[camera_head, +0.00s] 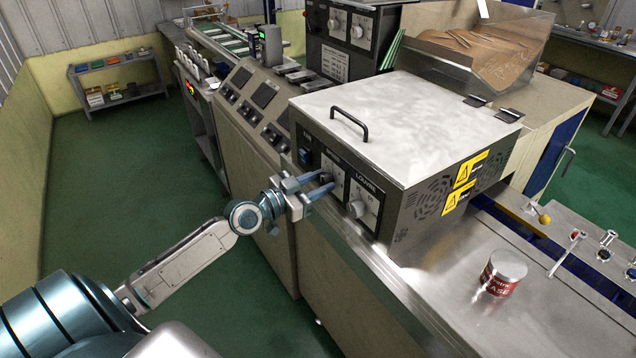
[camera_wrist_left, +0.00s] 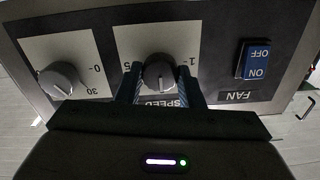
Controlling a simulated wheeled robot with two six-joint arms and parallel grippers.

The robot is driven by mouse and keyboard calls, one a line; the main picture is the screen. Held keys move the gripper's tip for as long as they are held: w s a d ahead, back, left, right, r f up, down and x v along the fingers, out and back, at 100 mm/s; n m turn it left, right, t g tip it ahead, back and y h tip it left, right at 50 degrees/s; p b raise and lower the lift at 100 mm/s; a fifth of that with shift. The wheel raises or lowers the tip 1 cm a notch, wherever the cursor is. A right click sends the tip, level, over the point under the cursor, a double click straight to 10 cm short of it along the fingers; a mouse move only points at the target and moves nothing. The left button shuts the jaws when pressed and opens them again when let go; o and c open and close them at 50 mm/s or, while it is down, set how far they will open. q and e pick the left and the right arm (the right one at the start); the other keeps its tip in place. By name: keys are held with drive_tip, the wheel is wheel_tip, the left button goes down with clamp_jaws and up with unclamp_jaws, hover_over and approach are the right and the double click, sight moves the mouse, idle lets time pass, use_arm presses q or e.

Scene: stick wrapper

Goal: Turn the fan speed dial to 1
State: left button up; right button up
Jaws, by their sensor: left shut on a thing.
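The fan speed dial (camera_wrist_left: 158,72) is a round grey knob on a white plate marked SPEED, upside down in the left wrist view. A 5 shows to its left and a 1 to its right there. My left gripper (camera_head: 326,182) reaches the front panel of the grey metal box (camera_head: 405,125) and is shut on the dial, one finger on each side. In the head view the fingers partly hide the dial. My right gripper is not in view.
The LOUVRE dial (camera_head: 360,206) is right of the gripper; its plate (camera_wrist_left: 62,60) is on the left in the wrist view. The blue FAN switch (camera_wrist_left: 255,60) is on the other side. A red-labelled can (camera_head: 501,272) stands on the metal top at right.

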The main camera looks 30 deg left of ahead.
use_arm(q)
drive_tip(key=n, duration=0.3)
drive_tip(key=shift+n, duration=0.4)
drive_tip(key=n, duration=0.4)
drive_tip(key=shift+n, duration=0.3)
drive_tip(key=n+p, duration=0.1)
drive_tip(key=n, duration=0.7)
drive_tip(key=shift+a+n+p, duration=0.1)
drive_tip(key=shift+n+p, duration=0.25)
drive_tip(key=shift+n, duration=0.35)
drive_tip(key=o, duration=1)
